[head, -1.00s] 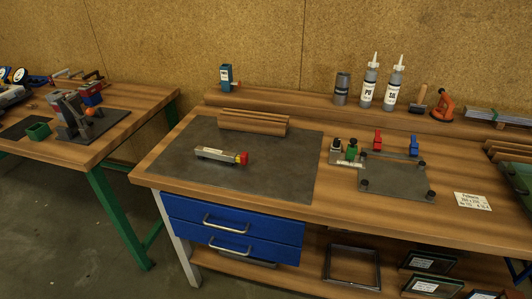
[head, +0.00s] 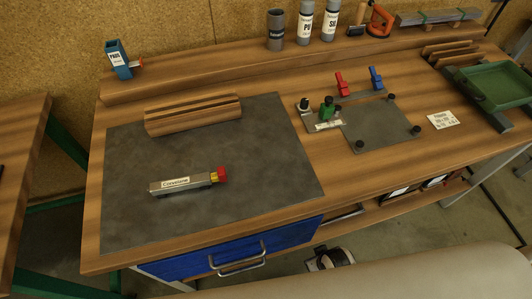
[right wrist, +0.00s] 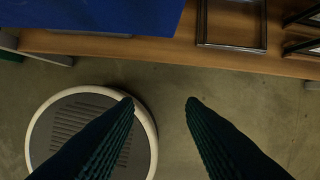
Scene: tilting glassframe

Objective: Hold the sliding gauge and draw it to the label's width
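The likely sliding gauge, a small metal slide with a green knob (head: 327,107) and a white strip (head: 326,126), sits at the left edge of the grey fixture plate (head: 380,135) in the head view. A white printed label card (head: 443,119) lies on the bench right of the plate; its text is too small to read surely. My right gripper (right wrist: 160,103) shows two dark ribbed fingers spread apart with nothing between them, over the floor before the bench. My left gripper is not in view.
Red (head: 342,83) and blue (head: 376,77) clamps stand behind the plate. A grey mat (head: 130,215) holds wooden strips (head: 193,113) and a labelled metal bar with a red end (head: 187,181). A green tray (head: 500,90) is at right. A blue drawer (head: 200,262) is below.

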